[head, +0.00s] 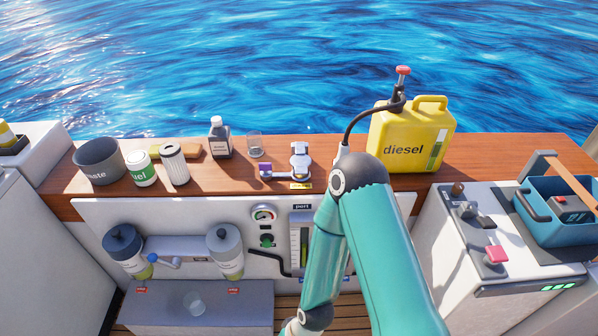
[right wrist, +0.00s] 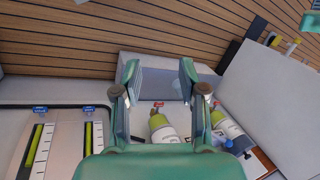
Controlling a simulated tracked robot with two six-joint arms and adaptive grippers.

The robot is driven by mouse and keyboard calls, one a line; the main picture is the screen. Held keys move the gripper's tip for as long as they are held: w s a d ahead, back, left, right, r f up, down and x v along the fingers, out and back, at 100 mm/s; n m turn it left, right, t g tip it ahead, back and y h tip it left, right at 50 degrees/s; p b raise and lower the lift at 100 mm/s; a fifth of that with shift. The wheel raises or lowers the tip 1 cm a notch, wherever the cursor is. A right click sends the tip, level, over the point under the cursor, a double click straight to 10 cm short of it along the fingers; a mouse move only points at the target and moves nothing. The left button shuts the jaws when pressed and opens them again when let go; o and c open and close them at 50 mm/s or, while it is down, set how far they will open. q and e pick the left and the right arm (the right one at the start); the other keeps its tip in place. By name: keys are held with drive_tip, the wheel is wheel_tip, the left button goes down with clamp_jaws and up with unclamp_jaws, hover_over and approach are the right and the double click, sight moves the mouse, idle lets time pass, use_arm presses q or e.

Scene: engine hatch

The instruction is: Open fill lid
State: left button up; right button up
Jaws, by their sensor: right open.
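A small metal fitting with a pale round cap (head: 299,152) stands on the wooden counter, left of the yellow diesel can; it looks like the fill lid, but I cannot tell for sure whether it is shut. A purple-ended lever (head: 270,171) lies at its left side and a small yellow label (head: 301,186) in front. My right arm crosses the head view, bent downward, with its gripper out of that picture. In the right wrist view my right gripper (right wrist: 159,78) is open and empty, pointing toward the floor area, away from the fitting. My left gripper is not seen.
The yellow diesel can (head: 404,142) with pump and hose stands right of the fitting. A bottle (head: 220,140), a glass (head: 255,145), a filter (head: 174,164) and a grey pot (head: 99,160) stand left. Two filter units (head: 225,250) hang below the counter. A blue toolbox (head: 555,220) sits right.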

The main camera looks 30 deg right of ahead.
drive_tip(key=o, duration=0.4)
drive_tip(key=shift+w+d+f, duration=0.1)
drive_tip(key=shift+w, duration=0.25)
drive_tip(key=shift+o, duration=0.4)
drive_tip(key=w+d+t+h+b, duration=0.2)
drive_tip(key=w+d+t+b, duration=0.2)
drive_tip(key=w, duration=0.6)
drive_tip(key=shift+w+f+m+t+b, duration=0.2)
drive_tip(key=shift+f+m+t+b, duration=0.25)
drive_tip(key=shift+b, duration=0.35)
drive_tip(key=m+t+h+b, duration=0.4)
drive_tip(key=t+h+b, duration=0.6)
drive_tip(key=h, duration=0.2)
approach(301, 172)
drive_tip(key=shift+n, duration=0.25)
drive_tip(key=p+x, duration=0.1)
drive_tip(key=x, duration=0.9)
drive_tip(key=shift+d+f+p, duration=0.1)
drive_tip(key=shift+f+p, duration=0.1)
drive_tip(key=shift+p, duration=0.1)
clamp_jaws()
